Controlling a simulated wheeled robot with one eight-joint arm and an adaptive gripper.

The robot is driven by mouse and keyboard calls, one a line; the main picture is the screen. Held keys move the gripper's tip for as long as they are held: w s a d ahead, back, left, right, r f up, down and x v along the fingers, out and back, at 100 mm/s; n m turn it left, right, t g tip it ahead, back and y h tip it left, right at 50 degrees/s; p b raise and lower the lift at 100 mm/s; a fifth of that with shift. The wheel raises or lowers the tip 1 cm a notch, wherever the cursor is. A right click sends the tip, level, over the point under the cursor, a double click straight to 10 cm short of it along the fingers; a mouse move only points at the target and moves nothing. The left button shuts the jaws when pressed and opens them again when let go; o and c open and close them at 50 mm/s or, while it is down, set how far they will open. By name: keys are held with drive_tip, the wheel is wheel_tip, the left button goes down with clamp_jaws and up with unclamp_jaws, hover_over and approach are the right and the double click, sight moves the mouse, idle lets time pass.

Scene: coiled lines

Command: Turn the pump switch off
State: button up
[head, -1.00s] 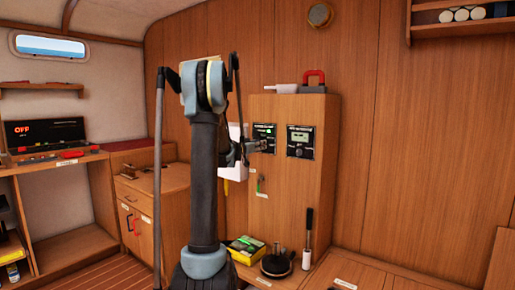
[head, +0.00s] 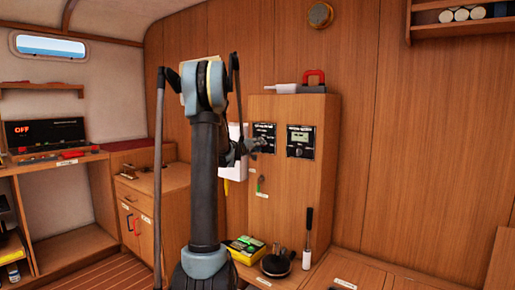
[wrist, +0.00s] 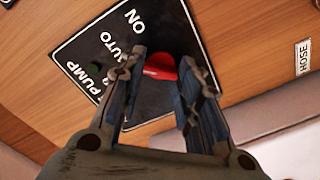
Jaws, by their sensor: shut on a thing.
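The pump switch panel (head: 264,131) is a black plate on the front of the wooden cabinet. In the wrist view the panel (wrist: 88,52) carries the words PUMP, AUTO and ON, and a small dark green lamp (wrist: 96,68) that looks unlit. The red switch knob (wrist: 161,66) sits between my fingers, with a pale mark on it. My gripper (wrist: 160,85) is shut on the knob. In the head view my gripper (head: 257,146) is at the panel's lower part. The fingers hide part of the panel, and I see no OFF word.
A second black panel (head: 301,142) with a small display is just right of the pump panel. Below it on the cabinet is a green-handled lever (head: 260,184). A HOSE label (wrist: 303,58) is beside the pump panel. A brush-like tool (head: 307,238) stands on the bench below.

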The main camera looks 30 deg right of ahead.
drive_tip(key=shift+w+a+f+n, duration=0.1)
drive_tip(key=shift+n, duration=2)
drive_tip(key=shift+w+a+f+n, duration=0.1)
drive_tip(key=shift+n, duration=2)
drive_tip(key=o, duration=1)
drive_tip(key=shift+d, duration=0.1)
drive_tip(key=shift+o, duration=0.2)
drive_tip(key=shift+s, duration=0.1)
drive_tip(key=v, duration=1.2)
drive_tip(key=shift+f, duration=0.1)
